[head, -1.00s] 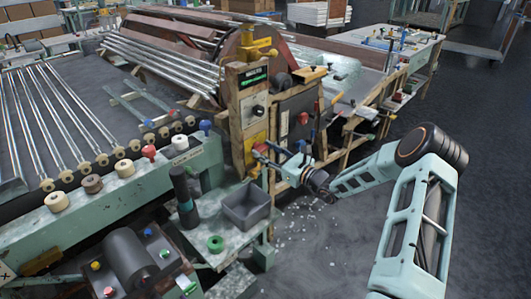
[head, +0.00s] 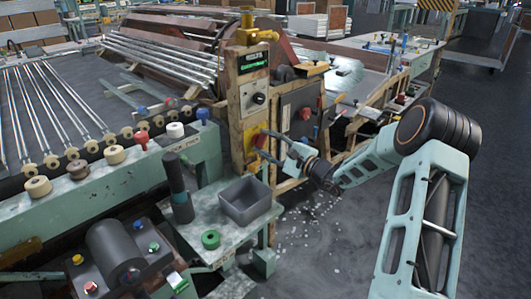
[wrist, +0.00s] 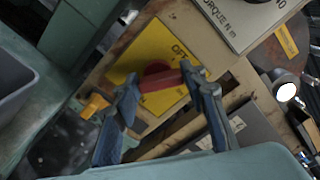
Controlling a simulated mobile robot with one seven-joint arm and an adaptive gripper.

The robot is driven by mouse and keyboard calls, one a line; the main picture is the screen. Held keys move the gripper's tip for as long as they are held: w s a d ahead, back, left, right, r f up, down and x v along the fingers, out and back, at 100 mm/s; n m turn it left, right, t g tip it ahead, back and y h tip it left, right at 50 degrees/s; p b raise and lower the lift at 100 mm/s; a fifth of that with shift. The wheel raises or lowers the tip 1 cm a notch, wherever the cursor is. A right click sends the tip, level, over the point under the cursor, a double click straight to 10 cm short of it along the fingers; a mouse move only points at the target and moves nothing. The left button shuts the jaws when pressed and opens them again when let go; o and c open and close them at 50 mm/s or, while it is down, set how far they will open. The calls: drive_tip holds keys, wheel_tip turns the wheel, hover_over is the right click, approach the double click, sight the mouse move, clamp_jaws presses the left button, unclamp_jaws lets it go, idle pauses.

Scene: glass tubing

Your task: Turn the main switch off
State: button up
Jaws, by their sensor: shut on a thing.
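The main switch is a red handle (wrist: 160,81) on a yellow plate (wrist: 158,52) with dark lettering, partly readable as "OFF". In the head view the yellow plate (head: 254,137) sits low on a wooden post, below a grey dial panel. My gripper (wrist: 160,77) has its blue fingers on either side of the red handle and is shut on it. In the head view my gripper (head: 262,141) reaches the plate from the right and hides the handle.
A dark panel with a red knob (head: 305,114) stands just right of the post. A grey bin (head: 247,201) and a green ring (head: 210,239) are on the bench in front. Glass tubes (head: 45,105) lie on the rollers at left. Open floor lies at right.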

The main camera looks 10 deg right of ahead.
drive_tip(key=n+b, duration=0.2)
drive_tip(key=b, duration=0.1)
drive_tip(key=n+b, duration=0.2)
drive_tip(key=b, duration=0.2)
drive_tip(key=shift+a+f+n+b, duration=0.1)
drive_tip(key=shift+f+n+b, duration=0.2)
drive_tip(key=shift+f+n, duration=0.1)
drive_tip(key=shift+r+n+b, duration=0.2)
drive_tip(key=shift+n+b, duration=0.5)
drive_tip(key=shift+b, duration=0.45)
drive_tip(key=shift+r, duration=0.1)
drive_tip(key=o, duration=1.2)
drive_tip(key=shift+c, duration=0.2)
drive_tip(key=shift+s, duration=0.1)
drive_tip(key=v, duration=1.2)
drive_tip(key=shift+r, duration=0.1)
